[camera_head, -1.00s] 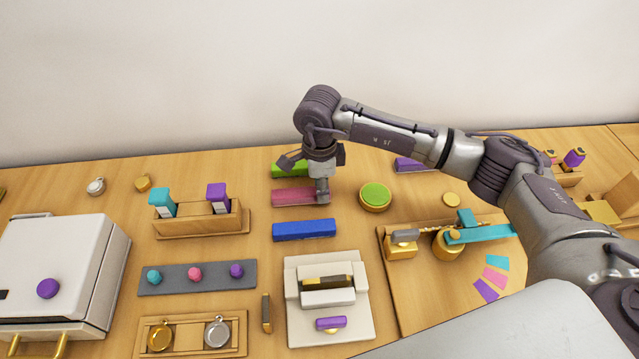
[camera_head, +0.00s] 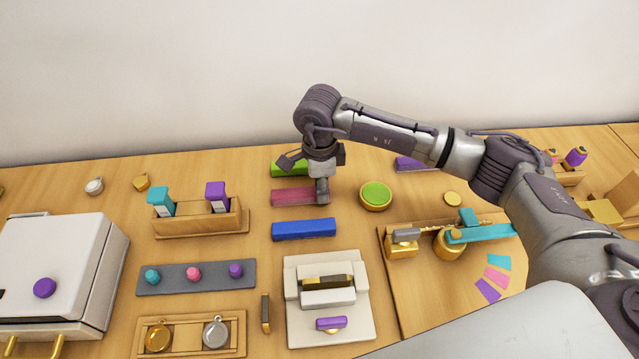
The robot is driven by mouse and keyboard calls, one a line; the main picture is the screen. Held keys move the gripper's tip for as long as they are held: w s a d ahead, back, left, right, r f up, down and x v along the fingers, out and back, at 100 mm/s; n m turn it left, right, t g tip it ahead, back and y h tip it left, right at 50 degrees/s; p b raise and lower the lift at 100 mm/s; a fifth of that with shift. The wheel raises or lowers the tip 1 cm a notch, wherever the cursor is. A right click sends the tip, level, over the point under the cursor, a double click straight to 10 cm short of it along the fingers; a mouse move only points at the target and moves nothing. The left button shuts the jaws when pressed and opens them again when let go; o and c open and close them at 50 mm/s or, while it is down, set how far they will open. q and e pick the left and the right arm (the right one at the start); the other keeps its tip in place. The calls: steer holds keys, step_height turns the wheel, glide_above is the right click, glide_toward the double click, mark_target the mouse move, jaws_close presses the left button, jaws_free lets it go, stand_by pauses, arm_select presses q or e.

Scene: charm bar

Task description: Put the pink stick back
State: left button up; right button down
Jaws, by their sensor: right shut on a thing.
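A pink stick (camera_head: 291,197), a long dusty-pink block, lies on the table between a green block and a blue block. My right gripper (camera_head: 322,192) reaches down at its right end and is shut on it; the fingers hide that end. I cannot tell whether the stick is lifted. A wooden rack (camera_head: 196,225) to the left holds a teal stick (camera_head: 161,203) and a purple stick (camera_head: 217,195) upright, with a gap between them. My left gripper is not in view.
The blue block (camera_head: 304,229) lies in front, the green block (camera_head: 288,169) behind. A round green-topped pad (camera_head: 376,195) stands close on the right. A grey mat (camera_head: 208,287) with coloured knobs and a white stand (camera_head: 350,323) are nearer. Bare table lies between rack and blocks.

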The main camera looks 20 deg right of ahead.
steer(key=shift+f, duration=0.1)
steer(key=c, duration=0.8)
jaws_free()
steer(key=r, duration=1.2)
steer(key=shift+w+a, duration=0.1)
steer(key=shift+a, duration=0.15)
steer(key=shift+r, duration=0.1)
